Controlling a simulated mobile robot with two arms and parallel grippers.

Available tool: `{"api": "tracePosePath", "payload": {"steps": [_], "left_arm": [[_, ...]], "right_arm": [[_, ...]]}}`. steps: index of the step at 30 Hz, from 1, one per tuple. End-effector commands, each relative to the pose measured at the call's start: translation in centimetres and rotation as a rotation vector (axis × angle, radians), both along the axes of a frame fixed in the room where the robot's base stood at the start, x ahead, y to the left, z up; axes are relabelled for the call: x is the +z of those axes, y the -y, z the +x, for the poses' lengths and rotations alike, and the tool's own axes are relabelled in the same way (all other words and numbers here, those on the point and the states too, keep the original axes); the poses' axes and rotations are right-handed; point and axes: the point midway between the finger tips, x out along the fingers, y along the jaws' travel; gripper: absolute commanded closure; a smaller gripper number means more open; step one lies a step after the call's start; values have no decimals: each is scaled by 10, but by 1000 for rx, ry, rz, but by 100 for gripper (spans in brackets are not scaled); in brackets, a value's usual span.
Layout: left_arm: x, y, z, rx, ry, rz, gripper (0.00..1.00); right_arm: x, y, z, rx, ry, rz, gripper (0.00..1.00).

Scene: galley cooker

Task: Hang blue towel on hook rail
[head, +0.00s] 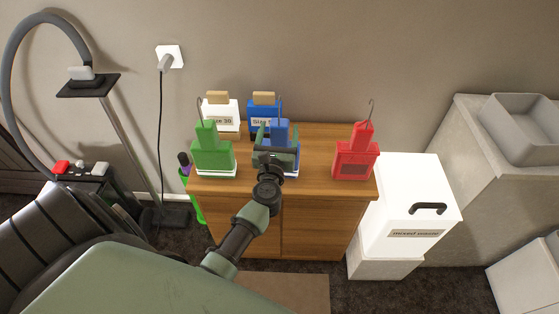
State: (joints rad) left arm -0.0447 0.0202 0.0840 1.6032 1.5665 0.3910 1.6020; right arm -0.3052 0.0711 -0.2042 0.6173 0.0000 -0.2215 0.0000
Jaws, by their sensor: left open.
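I see no clear towel and no hook rail. A blue piece (281,129) stands on the wooden cabinet, its lower part hidden by my left gripper; I cannot tell whether it is cloth. My left gripper (277,136) is open, with its fingers around or just in front of the blue piece; contact cannot be told. A stepped green piece (213,157) with a wire hook stands to the left. A similar red piece (355,160) with a wire hook stands to the right. My right gripper is not in view.
The wooden cabinet (318,173) has free top between the blue and red pieces. Behind stand a white labelled container (221,113) and a blue labelled one (264,106). A white lidded bin (407,200) is at right. A plugged cable (161,105) hangs at left.

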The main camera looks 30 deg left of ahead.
Motion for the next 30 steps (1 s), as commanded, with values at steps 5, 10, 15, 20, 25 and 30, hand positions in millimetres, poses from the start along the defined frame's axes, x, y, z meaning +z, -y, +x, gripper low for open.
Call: {"api": "tracePosePath", "payload": {"steps": [5,10,15,20,25,30], "left_arm": [[-1,-6,14,-2,-1,0,24],[-1,-6,15,-2,-1,0,24],[-1,-6,14,-2,-1,0,57],[-1,-6,14,-2,-1,0,100],[-1,-6,14,-2,-1,0,100],[1,-6,14,-2,-1,0,100]], "right_arm": [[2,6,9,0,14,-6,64],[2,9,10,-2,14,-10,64],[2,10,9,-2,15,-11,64],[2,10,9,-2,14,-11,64],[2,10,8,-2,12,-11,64],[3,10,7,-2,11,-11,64]]}}
